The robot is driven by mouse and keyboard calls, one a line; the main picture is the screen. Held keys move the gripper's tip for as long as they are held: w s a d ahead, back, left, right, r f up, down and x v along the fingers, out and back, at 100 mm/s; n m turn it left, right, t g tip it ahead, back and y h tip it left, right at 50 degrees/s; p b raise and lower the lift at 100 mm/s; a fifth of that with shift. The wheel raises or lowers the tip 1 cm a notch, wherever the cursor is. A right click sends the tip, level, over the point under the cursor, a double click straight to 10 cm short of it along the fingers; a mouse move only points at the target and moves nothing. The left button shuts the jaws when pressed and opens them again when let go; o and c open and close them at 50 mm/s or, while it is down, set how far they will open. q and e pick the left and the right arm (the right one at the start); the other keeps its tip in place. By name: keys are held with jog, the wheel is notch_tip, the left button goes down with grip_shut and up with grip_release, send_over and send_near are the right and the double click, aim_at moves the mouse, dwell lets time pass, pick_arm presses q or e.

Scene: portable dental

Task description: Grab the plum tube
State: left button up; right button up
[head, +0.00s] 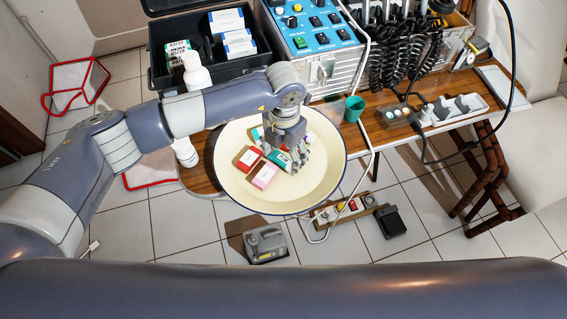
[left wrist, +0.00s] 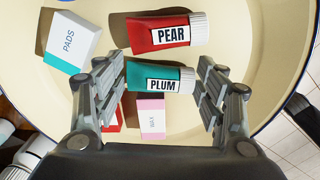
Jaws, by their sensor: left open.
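The plum tube (left wrist: 160,77) is teal with a white cap and a PLUM label. It lies in a cream round basin (head: 318,190). My left gripper (left wrist: 158,85) is open above it, with one finger near each end of the tube in the left wrist view. In the head view my left gripper (head: 288,160) reaches down into the basin and hides most of the tube. I cannot tell whether the fingers touch it. My right gripper is not in view.
A red PEAR tube (left wrist: 168,32) lies beside the plum tube. A PADS box (left wrist: 72,42), a pink WAX box (left wrist: 151,116) and a red box (head: 247,159) are also in the basin. A green cup (head: 354,108) stands right of it.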

pick_arm(q)
jog(key=shift+f, duration=0.35)
jog(key=shift+r, duration=0.1)
jog(key=c, duration=0.7)
